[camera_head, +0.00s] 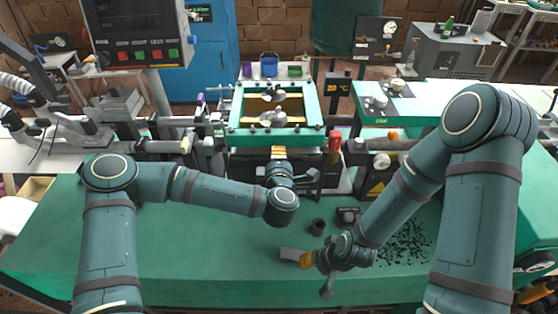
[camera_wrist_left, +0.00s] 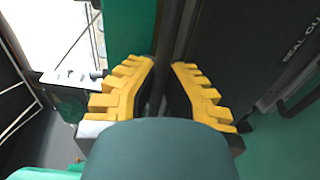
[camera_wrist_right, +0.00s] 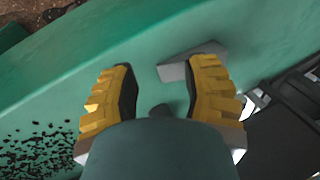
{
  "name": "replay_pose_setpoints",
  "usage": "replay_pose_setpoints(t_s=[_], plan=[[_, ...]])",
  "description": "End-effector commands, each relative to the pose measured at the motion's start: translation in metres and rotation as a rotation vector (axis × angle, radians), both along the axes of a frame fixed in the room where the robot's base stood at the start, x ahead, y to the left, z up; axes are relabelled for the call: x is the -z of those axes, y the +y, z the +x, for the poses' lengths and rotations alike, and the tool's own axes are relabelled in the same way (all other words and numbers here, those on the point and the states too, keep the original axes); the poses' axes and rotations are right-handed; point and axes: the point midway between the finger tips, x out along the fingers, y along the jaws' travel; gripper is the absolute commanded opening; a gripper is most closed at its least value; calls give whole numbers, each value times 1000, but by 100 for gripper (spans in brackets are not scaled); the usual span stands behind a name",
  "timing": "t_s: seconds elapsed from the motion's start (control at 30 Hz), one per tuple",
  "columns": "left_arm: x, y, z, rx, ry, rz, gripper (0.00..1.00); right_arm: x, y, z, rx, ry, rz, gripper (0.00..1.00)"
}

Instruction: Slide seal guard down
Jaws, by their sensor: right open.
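The seal guard shows as a dark panel (camera_wrist_left: 235,50) in the left wrist view, with part of its "SEAL GU" lettering at the right. In the head view, a dark front (camera_head: 240,165) stands below the green press frame, partly behind my left arm. My left gripper (camera_wrist_left: 164,75) has its yellow fingers close together around a dark upright bar (camera_wrist_left: 172,35) and seems shut on it. In the head view, my left gripper (camera_head: 278,152) is at that dark front. My right gripper (camera_wrist_right: 160,75) is open and empty, low over the green bench.
A grey block (camera_wrist_right: 178,68) lies on the bench near my right gripper. A small dark cylinder (camera_head: 317,227) stands behind it. Black bits (camera_head: 405,243) are scattered to the right. A red part (camera_head: 335,139) stands right of the press frame (camera_head: 313,107). The bench's left front (camera_head: 170,260) is clear.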

Motion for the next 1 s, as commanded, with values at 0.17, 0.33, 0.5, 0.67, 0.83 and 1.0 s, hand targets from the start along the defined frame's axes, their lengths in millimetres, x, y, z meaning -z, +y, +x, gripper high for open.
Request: replay_pose_setpoints(t_s=[0.17,0.33,0.5,0.67,0.83,1.0], plan=[[24,-1,-2,6,8,3,0,13,1,0,-2,2,-1,47],[23,-1,-2,5,7,1,0,12,1,0,-2,2,-1,47],[22,-1,-2,4,4,1,18,11,1,-1,-2,2,-1,47],[22,-1,-1,3,4,0,25,11,1,-1,-2,3,-1,47],[22,0,-2,3,4,0,25,11,1,-1,-3,2,-1,47],[19,-1,-15,6,4,1,25,11,1,-1,-3,2,-1,47]])
